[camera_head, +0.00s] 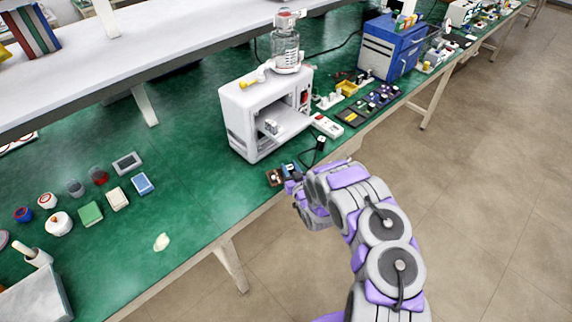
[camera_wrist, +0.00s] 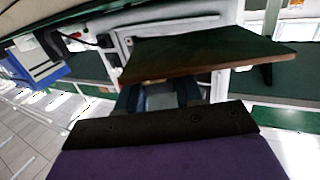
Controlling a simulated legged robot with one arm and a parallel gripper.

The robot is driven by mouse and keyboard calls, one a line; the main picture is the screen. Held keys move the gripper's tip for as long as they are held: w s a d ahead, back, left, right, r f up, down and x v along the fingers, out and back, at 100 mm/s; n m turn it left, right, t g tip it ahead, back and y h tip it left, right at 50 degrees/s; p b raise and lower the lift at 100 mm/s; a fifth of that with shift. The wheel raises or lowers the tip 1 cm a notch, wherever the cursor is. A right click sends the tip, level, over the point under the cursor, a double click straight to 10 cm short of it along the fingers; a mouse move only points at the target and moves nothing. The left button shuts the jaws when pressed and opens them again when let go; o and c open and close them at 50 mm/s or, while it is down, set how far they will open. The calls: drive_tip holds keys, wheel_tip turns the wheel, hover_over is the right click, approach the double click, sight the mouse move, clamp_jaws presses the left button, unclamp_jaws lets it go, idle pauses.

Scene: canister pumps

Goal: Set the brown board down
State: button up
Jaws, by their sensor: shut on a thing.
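The brown board (camera_wrist: 205,60) fills the upper middle of the wrist view, with a dark face and a lighter brown edge. My gripper (camera_wrist: 160,94) is shut on it, with its dark fingers below the near edge. In the head view my gripper (camera_head: 294,186) is at the front edge of the green table, in front of the white machine. A small brown piece (camera_head: 274,178) shows beside it, probably part of the board; my arm may hide the rest. I cannot tell whether the board touches the table.
The white machine (camera_head: 250,118) with an open door stands just behind my gripper. A white power strip (camera_head: 327,126) and small parts lie to its right, with a blue box (camera_head: 389,45) beyond. Green table (camera_head: 205,200) is clear left of my gripper; several small items lie farther left.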

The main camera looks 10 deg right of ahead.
sight(289, 166)
drive_tip(key=x, duration=0.4)
drive_tip(key=shift+w+f+b, duration=0.1)
drive_tip(key=shift+f+b, duration=0.05)
drive_tip(key=shift+b, duration=0.2)
drive_tip(key=shift+x, duration=0.85)
drive_tip(key=shift+w+f+b, duration=0.1)
drive_tip(key=shift+f+b, duration=0.55)
drive_tip(key=shift+f, duration=1)
drive_tip(key=shift+f, duration=0.15)
drive_tip(key=o, duration=1.1)
drive_tip(key=shift+c, duration=0.2)
drive_tip(key=p+v, duration=0.2)
drive_tip(key=v, duration=1)
